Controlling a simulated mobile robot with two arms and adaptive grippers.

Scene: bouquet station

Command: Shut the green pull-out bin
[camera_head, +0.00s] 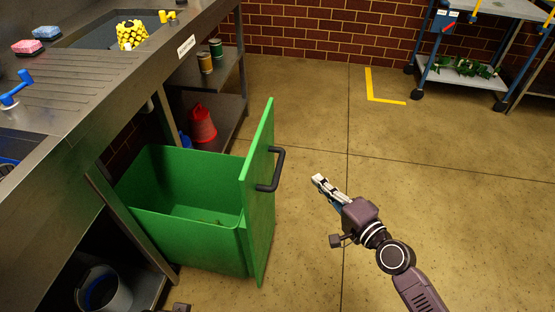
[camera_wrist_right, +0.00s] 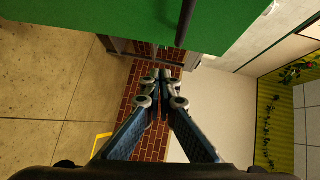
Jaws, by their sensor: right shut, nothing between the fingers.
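The green pull-out bin (camera_head: 190,205) stands pulled out from under the steel counter in the head view. Its open top shows an inside with little in it. Its front panel (camera_head: 258,200) stands upright and carries a dark bar handle (camera_head: 275,170). My right gripper (camera_head: 318,179) is shut and empty, to the right of the handle and apart from it. In the right wrist view the shut fingers (camera_wrist_right: 162,78) point toward the green panel (camera_wrist_right: 130,18) and the dark handle (camera_wrist_right: 185,22) at the top. My left gripper is not in view.
The steel counter (camera_head: 110,85) runs along the left, with a sink, sponges and a yellow item on it. A wheeled cart (camera_head: 470,75) stands at the back right. The floor right of the bin is clear.

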